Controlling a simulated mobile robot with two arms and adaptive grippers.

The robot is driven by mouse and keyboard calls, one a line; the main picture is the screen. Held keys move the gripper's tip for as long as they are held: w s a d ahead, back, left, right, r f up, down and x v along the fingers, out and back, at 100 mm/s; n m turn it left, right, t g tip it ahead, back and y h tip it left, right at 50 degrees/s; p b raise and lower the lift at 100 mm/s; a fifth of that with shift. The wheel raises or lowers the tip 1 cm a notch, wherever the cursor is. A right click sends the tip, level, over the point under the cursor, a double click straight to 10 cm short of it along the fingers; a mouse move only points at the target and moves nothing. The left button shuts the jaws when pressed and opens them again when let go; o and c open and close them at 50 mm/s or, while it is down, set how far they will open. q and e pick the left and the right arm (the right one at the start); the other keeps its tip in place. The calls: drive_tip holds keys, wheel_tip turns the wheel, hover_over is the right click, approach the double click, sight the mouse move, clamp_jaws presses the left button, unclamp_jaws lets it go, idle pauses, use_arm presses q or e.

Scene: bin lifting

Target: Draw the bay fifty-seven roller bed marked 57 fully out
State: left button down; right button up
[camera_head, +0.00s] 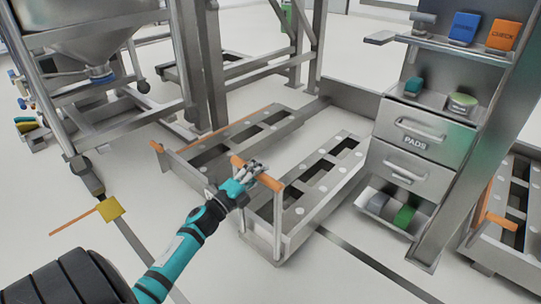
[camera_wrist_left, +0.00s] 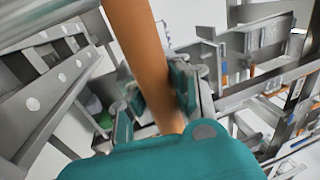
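A grey metal roller bed (camera_head: 323,175) with round rollers and slots lies low over the floor at mid-picture, left of the drawer cabinet. Its orange handle bar (camera_head: 258,173) crosses the near end, and no number on it is readable. My left gripper (camera_head: 250,175) is at this bar. In the left wrist view the orange bar (camera_wrist_left: 140,45) runs between the two finger pads (camera_wrist_left: 160,92), which press close on both sides, so the gripper looks shut on it. The bed's rollers also show at left in that view. My right gripper is not in view.
A second roller bed (camera_head: 222,142) with an orange handle lies to the left, and another (camera_head: 510,215) lies at the right edge. The drawer cabinet marked PADS (camera_head: 418,142) stands close to the right. A hopper frame (camera_head: 95,70) stands at left. The near floor (camera_head: 330,280) is clear.

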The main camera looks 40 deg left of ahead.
use_arm(q)
drive_tip(key=shift+p+v, duration=0.4)
drive_tip(key=shift+v, duration=1.7)
drive_tip(key=c, duration=1.3)
unclamp_jaws()
drive_tip(key=shift+o, duration=1.2)
drive_tip(key=shift+r, duration=0.15)
drive_tip(key=d+v, duration=0.1)
drive_tip(key=v, duration=1.1)
drive_tip(key=shift+a, duration=0.45)
drive_tip(key=shift+r, duration=0.15)
